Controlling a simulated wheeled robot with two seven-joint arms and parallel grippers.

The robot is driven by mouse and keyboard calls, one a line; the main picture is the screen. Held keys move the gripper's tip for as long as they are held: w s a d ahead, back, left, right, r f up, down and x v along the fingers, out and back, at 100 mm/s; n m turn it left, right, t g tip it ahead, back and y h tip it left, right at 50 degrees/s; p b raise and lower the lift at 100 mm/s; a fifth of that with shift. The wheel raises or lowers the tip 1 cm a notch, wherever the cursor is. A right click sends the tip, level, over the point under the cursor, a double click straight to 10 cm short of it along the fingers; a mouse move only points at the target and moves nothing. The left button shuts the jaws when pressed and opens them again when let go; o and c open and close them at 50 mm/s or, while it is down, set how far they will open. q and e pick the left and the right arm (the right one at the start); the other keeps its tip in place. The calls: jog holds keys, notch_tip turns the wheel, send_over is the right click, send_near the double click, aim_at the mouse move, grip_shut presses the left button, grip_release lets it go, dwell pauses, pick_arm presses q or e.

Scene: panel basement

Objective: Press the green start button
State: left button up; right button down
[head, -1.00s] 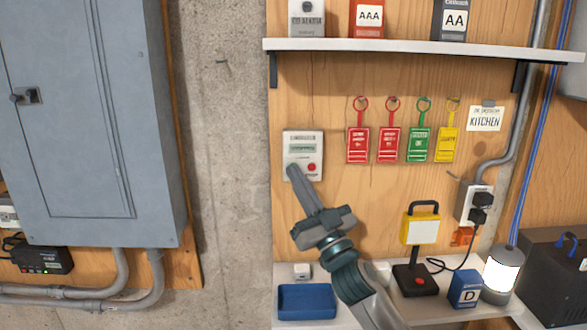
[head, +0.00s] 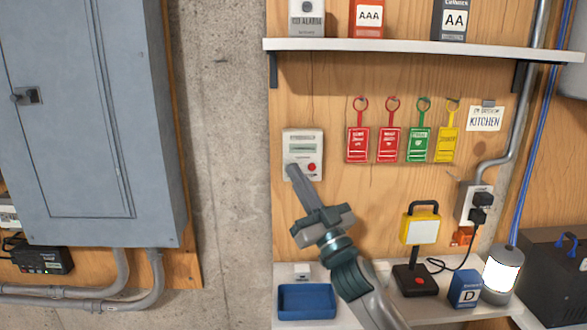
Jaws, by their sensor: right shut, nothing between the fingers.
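A small white control box (head: 303,142) with a display and a red button (head: 312,167) is mounted on the plywood wall. My right gripper (head: 292,170) is shut and empty, its fingertips in front of the lower left part of the box, left of the red button. The fingers cover that spot, so the green start button is hidden or not visible. Whether the tips touch the box I cannot tell. My left gripper is not in view.
Red, green and yellow tags (head: 419,144) hang right of the box. A shelf (head: 420,46) runs above. Below, a bench holds a blue tray (head: 307,301), a yellow work lamp (head: 420,226) and a lantern (head: 501,275). A grey electrical panel (head: 75,110) stands left.

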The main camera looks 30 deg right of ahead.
jog(key=shift+s+a, duration=0.1)
jog(key=shift+s, duration=0.05)
jog(key=shift+s+a, duration=0.3)
jog(key=shift+s, duration=0.2)
jog(key=shift+f, duration=0.1)
dwell(0.3)
jog(key=s+a, duration=0.1)
jog(key=s+p, duration=0.1)
jog(key=s, duration=0.1)
jog(key=s+a, duration=0.1)
jog(key=shift+s+a, duration=0.15)
jog(key=shift+a, duration=0.15)
dwell(1.0)
